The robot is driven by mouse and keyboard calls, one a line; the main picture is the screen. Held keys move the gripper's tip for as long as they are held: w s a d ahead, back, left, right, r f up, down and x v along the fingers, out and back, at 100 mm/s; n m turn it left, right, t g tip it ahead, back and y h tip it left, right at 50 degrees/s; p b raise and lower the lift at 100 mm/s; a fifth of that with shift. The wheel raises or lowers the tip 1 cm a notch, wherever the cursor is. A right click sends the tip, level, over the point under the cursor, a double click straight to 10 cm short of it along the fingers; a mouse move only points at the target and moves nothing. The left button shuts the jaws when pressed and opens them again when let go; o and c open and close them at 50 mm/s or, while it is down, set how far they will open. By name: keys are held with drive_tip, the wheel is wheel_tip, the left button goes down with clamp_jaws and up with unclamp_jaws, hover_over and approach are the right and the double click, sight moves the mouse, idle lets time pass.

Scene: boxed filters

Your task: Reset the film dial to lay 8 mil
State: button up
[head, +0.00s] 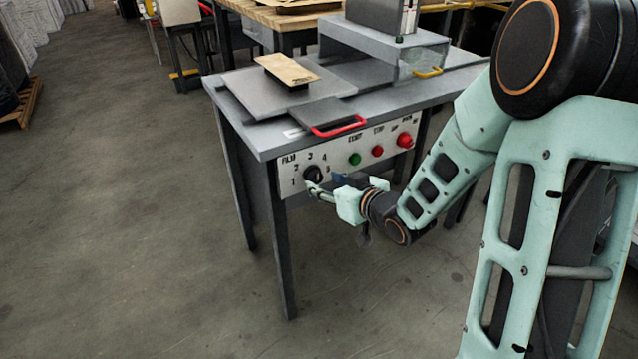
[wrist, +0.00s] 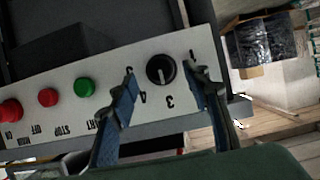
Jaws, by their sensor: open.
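The film dial (head: 313,173) is a round black knob at the left end of the white control panel, with single numerals from 1 up around it in the head view. It also shows in the wrist view (wrist: 160,70), near the numerals 3 and 4. A pale mark on the knob seems to point down in the wrist view, roughly toward the 3; its exact setting is hard to read. My gripper (head: 318,189) is at the dial. In the wrist view its blue fingers (wrist: 166,91) are open, one on each side of the knob, with visible gaps.
The panel (head: 335,160) also carries a green button (head: 355,159) and two red buttons right of the dial. A red handle (head: 339,127) sticks out above it. The grey machine table (head: 262,142) has open floor to its left. Crates show beyond it.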

sight(318, 179)
drive_tip(key=shift+b+x, duration=0.3)
drive_tip(key=shift+x, duration=1.65)
drive_tip(key=c, duration=0.9)
